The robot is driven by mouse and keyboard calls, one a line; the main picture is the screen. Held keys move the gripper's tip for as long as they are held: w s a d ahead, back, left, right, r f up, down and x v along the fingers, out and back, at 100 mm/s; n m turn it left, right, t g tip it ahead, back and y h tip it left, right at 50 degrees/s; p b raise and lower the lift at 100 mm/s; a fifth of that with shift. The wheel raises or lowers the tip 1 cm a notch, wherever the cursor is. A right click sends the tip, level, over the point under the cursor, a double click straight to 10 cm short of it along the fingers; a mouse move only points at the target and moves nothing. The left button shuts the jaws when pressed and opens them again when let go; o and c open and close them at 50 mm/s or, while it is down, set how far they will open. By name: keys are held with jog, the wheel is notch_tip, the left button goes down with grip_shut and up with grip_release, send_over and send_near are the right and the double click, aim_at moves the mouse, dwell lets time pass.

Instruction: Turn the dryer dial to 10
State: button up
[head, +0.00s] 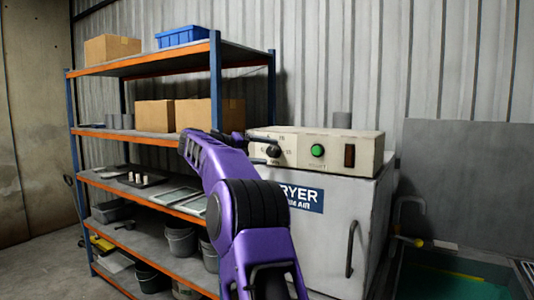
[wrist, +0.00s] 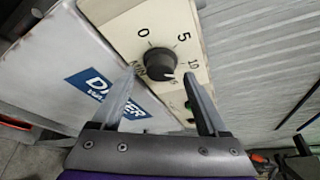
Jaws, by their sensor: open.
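The dryer dial (wrist: 160,62) is a round black knob on the cream control panel (wrist: 115,15). The wrist view shows the numbers 0, 5 and 10 around it; a pale mark shows at its lower right edge, but I cannot read the setting surely. The dial also shows in the head view (head: 273,151). My gripper (wrist: 160,72) is open, its two fingertips on either side of the dial's lower part. I see gaps between them and the knob; their depth is unclear. In the head view my purple arm partly hides the panel's left end.
The panel also carries a green button (head: 317,151) and a dark red switch (head: 349,155). The grey dryer cabinet (head: 335,225) has a handle (head: 351,248). A shelf rack (head: 150,135) with boxes and buckets stands left; a green-lined tank (head: 440,285) stands right.

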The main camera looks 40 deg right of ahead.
jog(key=a+r, duration=0.3)
jog(key=a, duration=1.3)
jog(key=shift+s, duration=0.35)
jog(key=shift+r, duration=0.1)
